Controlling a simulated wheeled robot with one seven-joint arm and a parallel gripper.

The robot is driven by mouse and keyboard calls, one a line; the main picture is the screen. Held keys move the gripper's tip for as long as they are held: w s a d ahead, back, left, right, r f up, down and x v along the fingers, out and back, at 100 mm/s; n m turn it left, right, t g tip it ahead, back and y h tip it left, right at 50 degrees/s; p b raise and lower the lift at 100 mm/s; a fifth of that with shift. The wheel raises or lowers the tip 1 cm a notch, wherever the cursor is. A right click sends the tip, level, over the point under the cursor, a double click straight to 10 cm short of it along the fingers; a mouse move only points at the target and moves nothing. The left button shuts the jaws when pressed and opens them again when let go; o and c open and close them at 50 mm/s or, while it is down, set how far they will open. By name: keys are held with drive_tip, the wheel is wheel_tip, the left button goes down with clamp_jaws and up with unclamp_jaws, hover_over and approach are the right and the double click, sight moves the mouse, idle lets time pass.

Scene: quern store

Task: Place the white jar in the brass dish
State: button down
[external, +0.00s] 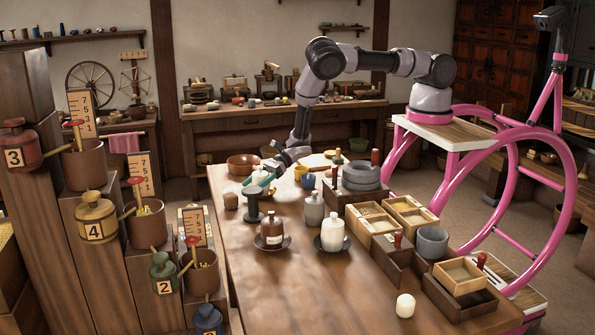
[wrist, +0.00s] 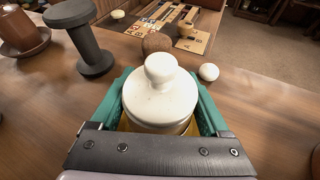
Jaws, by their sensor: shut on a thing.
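My gripper (external: 263,181) is low over the left far part of the table. In the wrist view, its teal fingers (wrist: 160,98) are shut on a white jar (wrist: 160,88) with a rounded lid and knob. The jar looks upright between them. In the external view only a little of the white jar (external: 258,178) shows at the fingers. A yellow, brass-coloured edge shows just under the jar in the wrist view. It may be the brass dish, but I cannot tell whether the jar rests in it, and the dish is not clear elsewhere.
A dark spool (external: 253,206) and a small brown cup (external: 231,201) stand close to the gripper. A brown bottle (external: 271,233) and a white bottle (external: 332,233) stand on dark saucers. Wooden boxes (external: 408,212) crowd the right side. The front left tabletop is clear.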

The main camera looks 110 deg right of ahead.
drive_tip(key=shift+f, duration=0.15)
unclamp_jaws()
